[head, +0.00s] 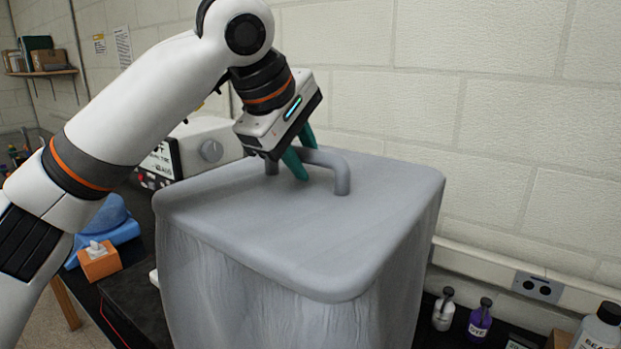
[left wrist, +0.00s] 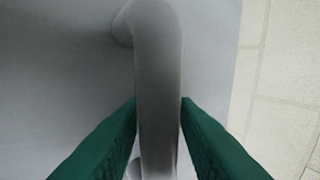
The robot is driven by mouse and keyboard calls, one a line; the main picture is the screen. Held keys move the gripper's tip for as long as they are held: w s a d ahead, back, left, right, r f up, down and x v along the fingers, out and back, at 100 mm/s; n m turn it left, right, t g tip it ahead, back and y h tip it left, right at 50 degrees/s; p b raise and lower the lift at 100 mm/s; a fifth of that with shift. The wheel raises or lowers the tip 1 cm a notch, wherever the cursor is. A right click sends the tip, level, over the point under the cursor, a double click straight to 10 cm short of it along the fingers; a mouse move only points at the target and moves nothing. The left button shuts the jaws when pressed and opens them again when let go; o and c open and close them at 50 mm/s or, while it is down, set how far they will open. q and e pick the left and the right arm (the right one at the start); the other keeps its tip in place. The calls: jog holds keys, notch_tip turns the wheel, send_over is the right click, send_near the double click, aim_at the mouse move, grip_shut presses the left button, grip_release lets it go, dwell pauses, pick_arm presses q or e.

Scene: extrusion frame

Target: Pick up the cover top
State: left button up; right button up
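The cover top (head: 290,230) is a grey, rounded slab with an arched bar handle (head: 342,178), on a tall grey box-like body (head: 290,325). It sits level. My left gripper (head: 304,160) comes down from above, tilted, with its green fingers on either side of the handle. In the left wrist view the handle (left wrist: 158,60) runs between the two fingers (left wrist: 159,110), and both fingertips meet its sides. Part of the handle is hidden behind a finger in the head view. My right gripper is not in view.
A white machine with a knob (head: 208,148) stands behind the cover at left. An orange tissue box (head: 99,262) is at lower left. Small bottles (head: 480,318) and a larger bottle (head: 600,330) stand at lower right. A brick wall (head: 480,110) is close behind; the space above the cover is free.

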pick_arm(q)
jog(key=shift+s, duration=0.1)
grip_shut()
jog(key=shift+a+r, duration=0.1)
jog(key=shift+r, duration=0.1)
jog(key=shift+r, duration=0.2)
notch_tip(320, 180, up, 8)
jog(key=shift+f+b, duration=0.1)
jog(key=shift+b, duration=0.7)
jog(key=shift+r, duration=0.8)
jog(key=shift+c, duration=1.7)
grip_release()
grip_shut()
